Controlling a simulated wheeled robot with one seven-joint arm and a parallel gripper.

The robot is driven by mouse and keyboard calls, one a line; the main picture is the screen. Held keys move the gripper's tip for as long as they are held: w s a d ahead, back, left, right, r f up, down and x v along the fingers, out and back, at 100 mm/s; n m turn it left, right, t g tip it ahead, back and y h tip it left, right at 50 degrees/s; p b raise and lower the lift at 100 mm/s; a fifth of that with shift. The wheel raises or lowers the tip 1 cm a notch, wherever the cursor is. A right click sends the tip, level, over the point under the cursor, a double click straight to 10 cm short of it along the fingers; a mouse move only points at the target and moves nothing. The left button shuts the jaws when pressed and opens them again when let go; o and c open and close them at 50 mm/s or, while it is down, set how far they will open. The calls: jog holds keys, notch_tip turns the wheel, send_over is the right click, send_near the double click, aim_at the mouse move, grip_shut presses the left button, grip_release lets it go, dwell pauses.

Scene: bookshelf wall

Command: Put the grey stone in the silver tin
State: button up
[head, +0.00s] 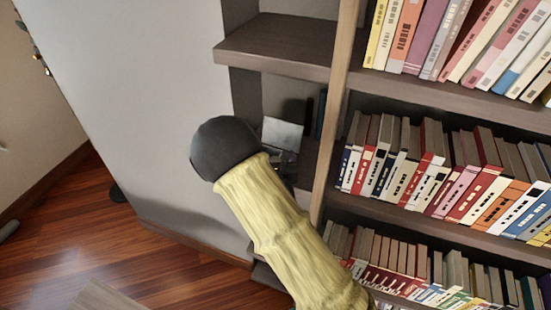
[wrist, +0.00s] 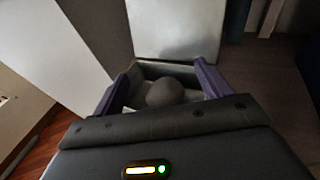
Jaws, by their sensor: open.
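The silver tin (wrist: 178,30) stands on a shelf with its lid raised at the back, as the wrist view shows. In the head view its pale lid (head: 282,133) shows beyond my arm, and its body is mostly hidden. The rounded grey stone (wrist: 165,93) lies low between my fingers, seemingly inside the tin's walls; what it rests on is hidden. My gripper (wrist: 166,67) is open, its two purple fingers spread on either side of the stone and the tin's opening, with a gap visible on both sides. In the head view my arm hides the gripper and the stone.
The tin's shelf compartment is narrow, with an upper shelf (head: 280,42) above and a wooden upright (head: 338,95) at right. Shelves full of books (head: 440,180) lie right of that upright. A pale wall panel (head: 140,100) stands at left, above a wooden floor (head: 90,230).

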jog(key=b+v, duration=0.1)
jog(key=v, duration=0.8)
jog(key=shift+s+r, duration=0.35)
jog(key=shift+r, duration=0.1)
jog(key=p, duration=0.4)
jog(key=shift+s+a+r, duration=0.15)
jog(key=shift+s, duration=0.2)
jog(key=shift+s+p, duration=0.1)
jog(key=shift+p, duration=0.5)
jog(key=p, duration=0.2)
jog(key=s+p, duration=0.1)
jog(key=p, duration=0.1)
jog(key=shift+s+d, duration=0.15)
jog(key=shift+d, duration=0.1)
